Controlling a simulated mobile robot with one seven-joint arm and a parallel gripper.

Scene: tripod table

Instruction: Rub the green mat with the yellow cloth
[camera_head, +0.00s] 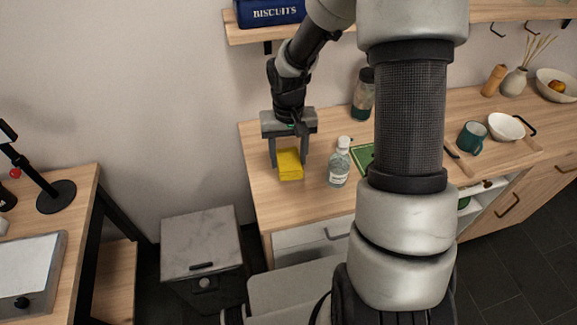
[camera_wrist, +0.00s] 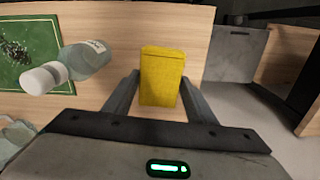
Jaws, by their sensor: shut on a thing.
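My gripper (camera_head: 289,158) is shut on the folded yellow cloth (camera_head: 290,165), at the left end of the wooden counter. In the wrist view the yellow cloth (camera_wrist: 161,76) sits between the two fingers of my gripper (camera_wrist: 160,95). Whether the cloth touches the counter is hard to tell. The green mat (camera_head: 364,156) lies on the counter to the right, mostly hidden behind my arm. In the wrist view the green mat (camera_wrist: 28,50) is at the left and shows a dark leafy print.
A clear bottle with a white cap (camera_head: 340,163) stands between the cloth and the mat. A dark-lidded jar (camera_head: 363,94) stands behind. A teal mug (camera_head: 472,137) and a white bowl (camera_head: 506,126) are farther right. A shelf with a blue biscuit tin (camera_head: 270,12) hangs above.

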